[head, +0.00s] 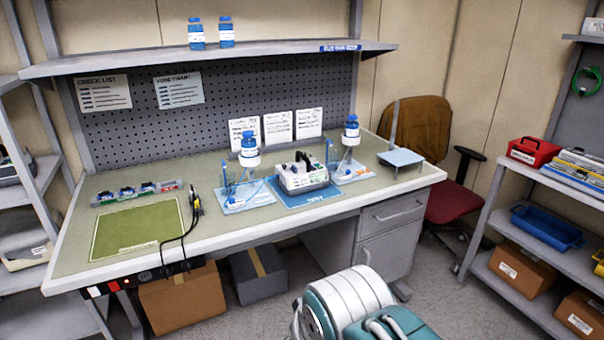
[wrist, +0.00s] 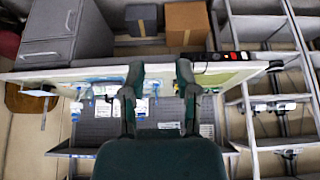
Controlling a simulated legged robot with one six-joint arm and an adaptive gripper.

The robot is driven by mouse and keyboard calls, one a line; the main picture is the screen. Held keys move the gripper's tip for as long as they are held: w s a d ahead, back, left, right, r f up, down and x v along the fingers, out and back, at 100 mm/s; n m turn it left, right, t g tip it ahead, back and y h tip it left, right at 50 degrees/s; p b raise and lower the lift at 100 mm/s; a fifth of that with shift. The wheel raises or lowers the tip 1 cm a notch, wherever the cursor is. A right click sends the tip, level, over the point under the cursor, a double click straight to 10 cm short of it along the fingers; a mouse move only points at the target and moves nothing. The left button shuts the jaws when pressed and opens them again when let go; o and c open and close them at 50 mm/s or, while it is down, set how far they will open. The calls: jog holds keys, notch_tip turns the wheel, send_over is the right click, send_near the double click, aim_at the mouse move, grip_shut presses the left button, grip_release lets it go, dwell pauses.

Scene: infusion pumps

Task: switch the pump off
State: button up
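The pump (head: 303,176) is a white box with a dark handle on top and a control panel on its front. It stands upright on a blue mat (head: 312,197) on the workbench, between two stands with blue-capped bottles. Its switch is too small to make out. My gripper (wrist: 157,88) shows in the wrist view with its two dark fingers wide apart and nothing between them. It is apart from the bench, which appears upside down beyond it. In that view I cannot pick out the pump clearly. My gripper's fingers do not show in the head view.
The bottle stands (head: 249,158) (head: 350,140) flank the pump closely. A black cable (head: 190,220) hangs over the bench's front edge, beside a green mat (head: 137,229). A small light-blue platform (head: 400,158) stands at right. An overhead shelf (head: 215,58) spans the back. Floor in front is open.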

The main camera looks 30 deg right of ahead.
dwell(0.3)
grip_shut()
dwell(1.1)
